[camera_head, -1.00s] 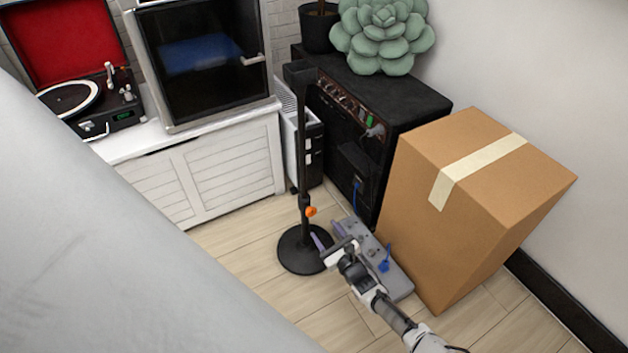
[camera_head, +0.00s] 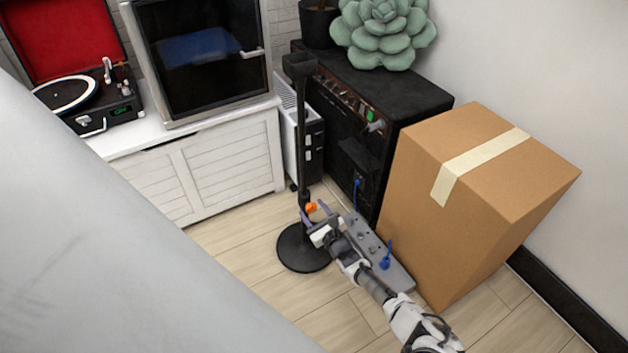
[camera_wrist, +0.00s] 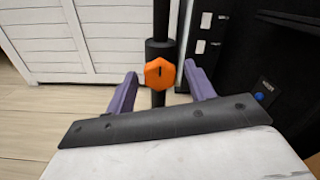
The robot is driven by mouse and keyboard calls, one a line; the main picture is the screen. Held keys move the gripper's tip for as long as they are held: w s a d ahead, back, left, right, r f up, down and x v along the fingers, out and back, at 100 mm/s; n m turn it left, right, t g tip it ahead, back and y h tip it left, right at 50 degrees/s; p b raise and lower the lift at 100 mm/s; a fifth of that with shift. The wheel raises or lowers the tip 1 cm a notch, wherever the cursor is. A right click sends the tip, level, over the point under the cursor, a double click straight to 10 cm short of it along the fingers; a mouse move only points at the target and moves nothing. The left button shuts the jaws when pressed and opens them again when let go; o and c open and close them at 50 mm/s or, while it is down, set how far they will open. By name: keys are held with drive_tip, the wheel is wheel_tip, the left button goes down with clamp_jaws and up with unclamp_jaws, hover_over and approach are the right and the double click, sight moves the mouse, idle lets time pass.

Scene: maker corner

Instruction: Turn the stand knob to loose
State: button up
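The stand (camera_head: 303,150) is a black upright pole on a round black base (camera_head: 290,254). Its orange knob (camera_head: 311,208) sits low on the pole. In the wrist view the knob (camera_wrist: 159,74) is an orange hexagon with a dark, roughly vertical mark, facing the camera. My gripper (camera_head: 313,210) is at the knob's height. In the wrist view its two purple fingers (camera_wrist: 162,82) are apart, one on each side of the knob, with visible gaps. They do not appear to touch it. No wording for loose or tight is readable.
A grey pedal board (camera_head: 372,250) with blue plugs lies right of the stand base. A white cabinet (camera_head: 205,175) is behind left. Bare floor lies left of the base.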

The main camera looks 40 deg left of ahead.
drive_tip(key=c, duration=0.9)
